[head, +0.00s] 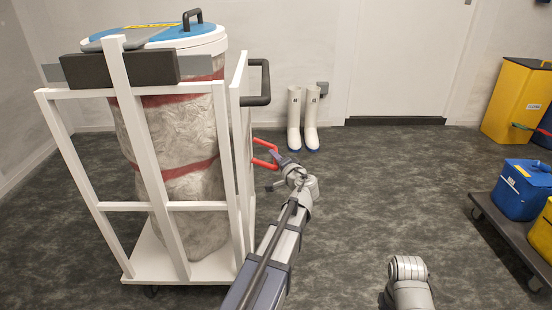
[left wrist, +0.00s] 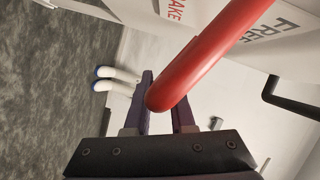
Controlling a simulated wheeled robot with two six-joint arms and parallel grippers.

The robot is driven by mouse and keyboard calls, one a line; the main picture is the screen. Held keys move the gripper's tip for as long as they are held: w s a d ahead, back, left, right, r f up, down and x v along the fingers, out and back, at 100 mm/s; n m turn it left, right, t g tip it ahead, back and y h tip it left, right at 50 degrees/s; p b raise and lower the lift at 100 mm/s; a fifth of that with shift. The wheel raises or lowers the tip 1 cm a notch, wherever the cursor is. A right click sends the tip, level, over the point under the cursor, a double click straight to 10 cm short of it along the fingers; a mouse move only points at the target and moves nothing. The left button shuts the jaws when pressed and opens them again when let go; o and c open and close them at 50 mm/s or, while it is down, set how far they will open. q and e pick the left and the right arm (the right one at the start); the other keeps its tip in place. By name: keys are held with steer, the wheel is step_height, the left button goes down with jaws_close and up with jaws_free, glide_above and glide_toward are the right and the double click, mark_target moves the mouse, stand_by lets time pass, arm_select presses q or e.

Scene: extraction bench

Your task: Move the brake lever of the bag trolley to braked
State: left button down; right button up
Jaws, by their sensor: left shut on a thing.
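The bag trolley (head: 170,205) is a white frame on the left with a large wrapped bag inside. Its red brake lever (head: 264,144) sticks out from the trolley's right side as red bars. My left gripper (head: 277,160) is at the lever's outer end. In the left wrist view the red lever (left wrist: 205,55) runs from upper right down to its rounded end between my left fingers (left wrist: 160,105), which are shut on it. The panel behind shows a FREE label (left wrist: 270,32) and a partly hidden label ending in AKE (left wrist: 178,10). My right gripper does not show.
White boots (head: 303,120) stand by the back wall, beyond the lever. A black handle (head: 262,85) juts from the trolley above. Blue and yellow containers (head: 522,188) sit on a dark low cart (head: 505,235) at right. The floor between is clear.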

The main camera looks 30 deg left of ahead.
arm_select(q)
steer(key=shift+d, duration=0.1)
stand_by(0.3)
steer(key=c, duration=0.8)
jaws_free()
steer(key=shift+o, duration=0.2)
steer(key=p+v, duration=0.1)
steer(key=v, duration=0.6)
steer(key=shift+s+d, duration=0.2)
steer(key=shift+d, duration=0.1)
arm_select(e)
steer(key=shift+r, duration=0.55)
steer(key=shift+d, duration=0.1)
